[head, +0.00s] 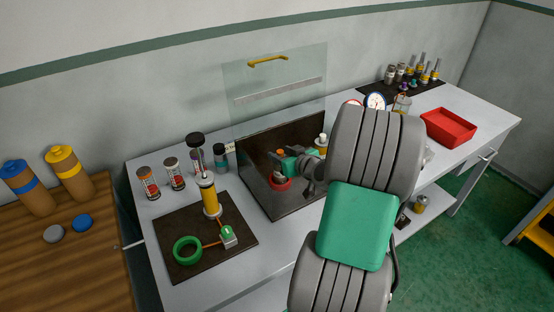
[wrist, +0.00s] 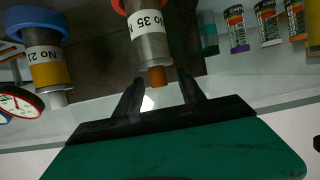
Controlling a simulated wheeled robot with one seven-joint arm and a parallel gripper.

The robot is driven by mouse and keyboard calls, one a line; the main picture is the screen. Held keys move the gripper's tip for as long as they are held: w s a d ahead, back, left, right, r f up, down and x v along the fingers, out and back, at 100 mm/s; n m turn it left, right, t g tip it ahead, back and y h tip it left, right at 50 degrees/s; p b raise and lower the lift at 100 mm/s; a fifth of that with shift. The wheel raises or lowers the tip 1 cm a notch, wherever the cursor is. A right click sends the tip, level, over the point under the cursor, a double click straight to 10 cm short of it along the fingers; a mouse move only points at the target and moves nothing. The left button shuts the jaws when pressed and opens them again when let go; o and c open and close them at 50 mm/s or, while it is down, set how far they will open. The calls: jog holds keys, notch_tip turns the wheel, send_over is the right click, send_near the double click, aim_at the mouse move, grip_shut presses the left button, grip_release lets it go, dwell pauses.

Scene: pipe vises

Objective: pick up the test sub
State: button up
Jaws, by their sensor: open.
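A grey cylinder labelled NO 35 (wrist: 150,45) has a red ring (wrist: 132,5) at one end and an orange stub (wrist: 158,76) at the other. I cannot tell which cylinder is the test sub.
A yellow cylinder (head: 209,197) and green ring (head: 187,250) are on the left mat. Several jars (head: 174,173) stand behind it. A gauge (head: 375,100) and red tray (head: 450,128) are at the right.

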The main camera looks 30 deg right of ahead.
jog(key=p+x, duration=0.1)
jog(key=x, duration=0.3)
jog(key=shift+w+d+f, duration=0.1)
jog(key=shift+d, duration=0.05)
grip_shut()
dwell(0.5)
